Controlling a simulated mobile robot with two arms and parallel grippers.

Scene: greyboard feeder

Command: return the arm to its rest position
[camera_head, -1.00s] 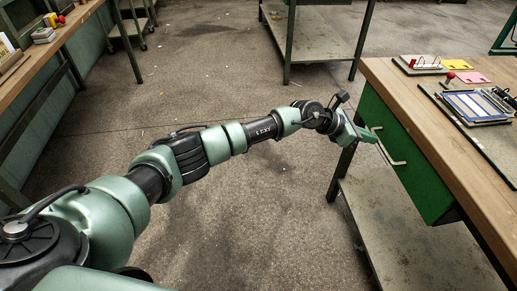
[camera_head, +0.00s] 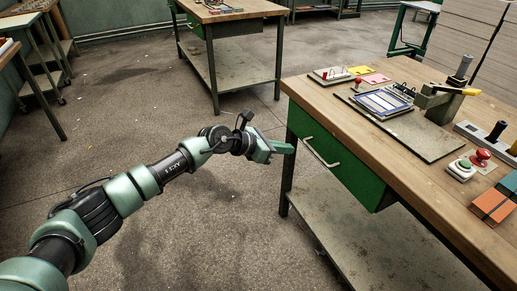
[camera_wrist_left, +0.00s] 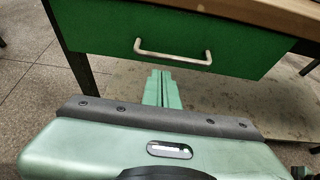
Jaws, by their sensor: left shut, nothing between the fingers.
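My left arm reaches in from the left in the head view, stretched out over the floor. Its gripper (camera_head: 283,147) is shut and empty, just left of the workbench's green drawer (camera_head: 335,165). In the left wrist view the two fingers (camera_wrist_left: 161,88) lie together, pointing toward the drawer (camera_wrist_left: 185,40) below its pale handle (camera_wrist_left: 173,52). The drawer looks closed. I cannot tell whether the fingertips touch anything; a gap seems to lie between them and the handle. My right gripper is not in view.
A lower shelf (camera_head: 350,235) is below. Another bench (camera_head: 235,14) stands behind. Floor (camera_head: 200,230) is clear around the arm.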

